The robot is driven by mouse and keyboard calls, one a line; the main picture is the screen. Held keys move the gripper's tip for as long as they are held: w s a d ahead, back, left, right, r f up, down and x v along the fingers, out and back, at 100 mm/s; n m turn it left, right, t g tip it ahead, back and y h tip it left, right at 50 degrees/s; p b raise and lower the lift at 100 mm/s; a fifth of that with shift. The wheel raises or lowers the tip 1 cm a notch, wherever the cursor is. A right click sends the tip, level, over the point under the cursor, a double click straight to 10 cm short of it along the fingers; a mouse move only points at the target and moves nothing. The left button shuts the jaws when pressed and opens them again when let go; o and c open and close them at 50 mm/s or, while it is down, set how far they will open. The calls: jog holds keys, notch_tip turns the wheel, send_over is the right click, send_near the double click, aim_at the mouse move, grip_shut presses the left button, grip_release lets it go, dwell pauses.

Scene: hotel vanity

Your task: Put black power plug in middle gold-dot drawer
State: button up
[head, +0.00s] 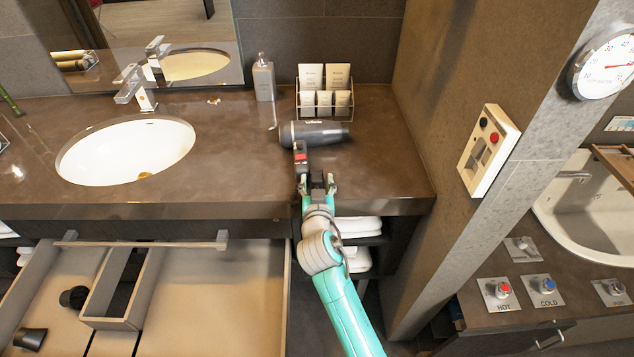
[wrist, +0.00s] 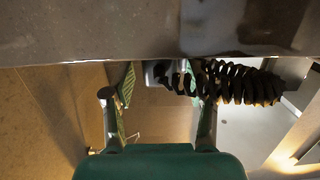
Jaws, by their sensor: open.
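My gripper (head: 317,181) is open at the front edge of the counter, near the handle of a grey hair dryer (head: 322,133) lying on top. In the wrist view my gripper (wrist: 160,86) has its fingers spread. A black coiled cord (wrist: 240,84) shows beyond and behind the right finger, with a small grey block (wrist: 157,72) at its left end. I cannot tell whether this end is the black power plug; it appears between the fingers, ungripped. An open drawer (head: 215,300) lies at lower left in the head view; no gold dot is readable.
The counter edge (head: 150,211) is close to my gripper. The drawer holds a divider box (head: 108,281) and dark objects (head: 75,297). White towels (head: 358,226) lie under the counter. A side wall (head: 425,105) rises at right.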

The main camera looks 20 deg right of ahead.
jog(key=v, duration=1.2)
jog(key=shift+r, duration=0.15)
jog(key=s+d+f+n+g+y, duration=0.1)
jog(key=s+f+n+y, duration=0.1)
jog(key=s+f, duration=0.5)
jog(key=s+f+n+y, duration=0.2)
jog(key=s+f, duration=0.2)
jog(key=s, duration=0.8)
jog(key=s+r, duration=0.3)
jog(key=s, duration=0.7)
jog(key=s+d+r+y, duration=0.1)
jog(key=s+r, duration=0.2)
jog(key=s, duration=0.8)
jog(key=shift+s+d+r, duration=0.15)
jog(key=shift+s+d, duration=0.05)
jog(key=shift+s, duration=0.1)
jog(key=shift+o, duration=0.3)
